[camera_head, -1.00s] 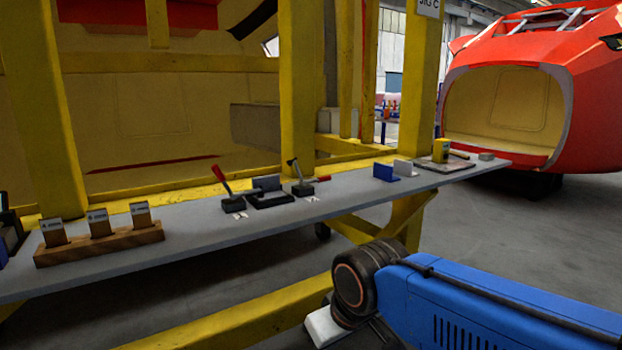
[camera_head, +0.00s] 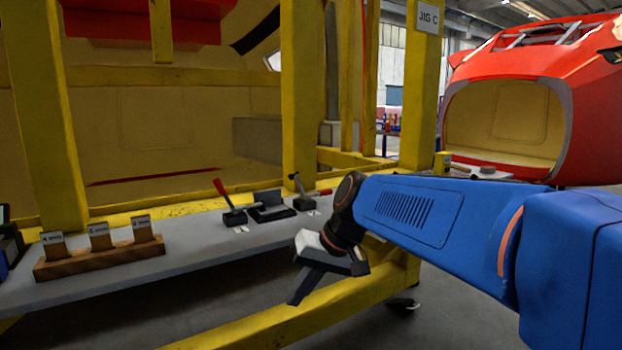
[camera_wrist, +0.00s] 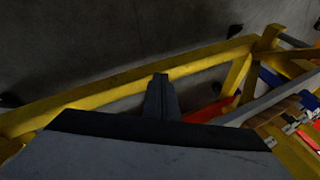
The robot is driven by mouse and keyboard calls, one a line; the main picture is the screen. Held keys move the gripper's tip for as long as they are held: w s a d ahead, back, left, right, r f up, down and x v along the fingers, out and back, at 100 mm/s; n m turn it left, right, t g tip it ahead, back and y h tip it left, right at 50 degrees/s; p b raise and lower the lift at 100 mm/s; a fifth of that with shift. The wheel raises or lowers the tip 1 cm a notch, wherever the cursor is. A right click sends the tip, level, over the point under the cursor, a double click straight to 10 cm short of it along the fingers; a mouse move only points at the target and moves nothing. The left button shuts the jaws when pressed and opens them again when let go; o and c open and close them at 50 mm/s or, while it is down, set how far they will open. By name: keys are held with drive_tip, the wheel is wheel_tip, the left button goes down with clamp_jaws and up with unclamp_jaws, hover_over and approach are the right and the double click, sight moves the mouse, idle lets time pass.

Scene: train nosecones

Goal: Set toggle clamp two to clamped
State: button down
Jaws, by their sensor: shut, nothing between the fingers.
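Two toggle clamps stand on the grey shelf (camera_head: 190,241) in the head view. The left clamp (camera_head: 234,216) has its red handle tilted up to the left. The right clamp (camera_head: 306,203) has a dark arm raised and its red handle lying low to the right. Their small labels are unreadable, so I cannot tell which is clamp two. A dark block (camera_head: 268,205) sits between them. My gripper (camera_head: 296,298) is shut and empty, in front of the shelf edge, below the right clamp and apart from both. Its closed fingers show in the wrist view (camera_wrist: 161,90).
A wooden block (camera_head: 100,257) with labelled pieces stands on the shelf at left. Yellow jig posts (camera_head: 300,110) rise behind the shelf. A yellow beam (camera_head: 270,325) runs low in front. My arm hides the shelf's right part. A red nosecone (camera_head: 590,110) stands at back right.

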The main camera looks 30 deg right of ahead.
drive_tip(key=w+d+r+m+t+y, duration=0.1)
drive_tip(key=w+d+r+t, duration=0.1)
drive_tip(key=w+d+r, duration=0.3)
drive_tip(key=w+d+r+m+t+y, duration=0.1)
drive_tip(key=w+d+r, duration=0.4)
drive_tip(key=w+d, duration=0.1)
drive_tip(key=w+d+r+m+t+y, duration=0.1)
drive_tip(key=w+d+r+t+y, duration=0.1)
drive_tip(key=w+d+r, duration=0.2)
drive_tip(key=shift+w+d+r+m+t, duration=0.15)
drive_tip(key=shift+w+d, duration=0.2)
drive_tip(key=shift+d, duration=0.3)
drive_tip(key=shift+w+d+r+m+t, duration=0.1)
drive_tip(key=shift+w+d, duration=0.25)
drive_tip(key=shift+d, duration=0.3)
drive_tip(key=shift+w+d+r+m+t, duration=0.15)
drive_tip(key=shift+w+d, duration=0.2)
drive_tip(key=shift+d, duration=0.3)
drive_tip(key=w+d+r+t, duration=0.2)
drive_tip(key=d+r, duration=0.3)
drive_tip(key=d, duration=0.5)
drive_tip(key=shift+d+m+t, duration=0.25)
drive_tip(key=shift+m+t, duration=0.05)
drive_tip(key=shift+t, duration=0.1)
drive_tip(key=s+a+f+x, duration=0.1)
drive_tip(key=a+x, duration=0.1)
drive_tip(key=x, duration=1)
drive_tip(key=shift+a, duration=0.4)
